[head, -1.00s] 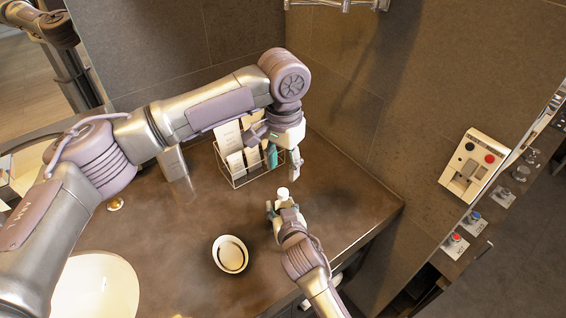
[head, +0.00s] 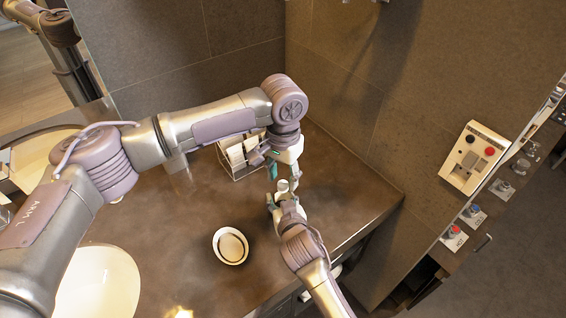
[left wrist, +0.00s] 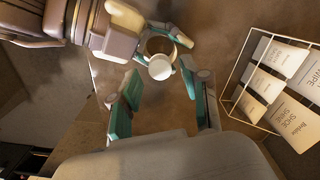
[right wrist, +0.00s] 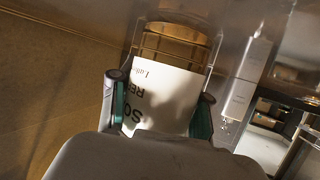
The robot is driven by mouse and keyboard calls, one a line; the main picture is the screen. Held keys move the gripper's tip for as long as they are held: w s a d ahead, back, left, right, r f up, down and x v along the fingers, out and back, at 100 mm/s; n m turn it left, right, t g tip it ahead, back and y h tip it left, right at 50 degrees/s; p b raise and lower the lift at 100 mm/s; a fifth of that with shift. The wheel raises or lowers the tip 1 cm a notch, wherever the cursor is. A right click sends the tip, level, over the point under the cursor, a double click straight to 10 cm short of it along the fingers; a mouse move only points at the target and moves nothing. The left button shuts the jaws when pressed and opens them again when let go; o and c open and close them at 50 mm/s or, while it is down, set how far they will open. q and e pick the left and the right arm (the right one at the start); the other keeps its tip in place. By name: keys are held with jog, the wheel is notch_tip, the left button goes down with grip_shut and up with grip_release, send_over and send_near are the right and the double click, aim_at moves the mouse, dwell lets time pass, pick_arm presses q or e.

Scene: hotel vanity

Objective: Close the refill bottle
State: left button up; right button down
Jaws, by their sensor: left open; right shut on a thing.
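The refill bottle (right wrist: 165,95) has a white label with dark print and an amber upper part. My right gripper (right wrist: 158,110) is shut around its labelled body and holds it upright over the counter. A white round top (left wrist: 160,67) sits at the bottle's upper end; I cannot tell whether it is fully seated. It also shows in the head view (head: 284,184). My left gripper (left wrist: 162,82) is open and points down from above, its two fingers apart on either side of the white top. In the head view, the left fingers (head: 285,177) partly overlap the bottle.
A wire rack (head: 240,158) with white packets stands at the back of the counter, close to my left gripper. A white oval dish (head: 217,248) lies front left of the bottle. A basin (head: 105,285) is at lower left. The counter's right side is clear.

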pick_arm(q)
jog(key=shift+f, duration=0.85)
jog(key=shift+c, duration=0.3)
grip_shut()
jog(key=m, duration=0.5)
jog(key=shift+o, duration=1.2)
grip_release()
jog(key=shift+r, duration=0.1)
notch_tip(320, 180, up, 12)
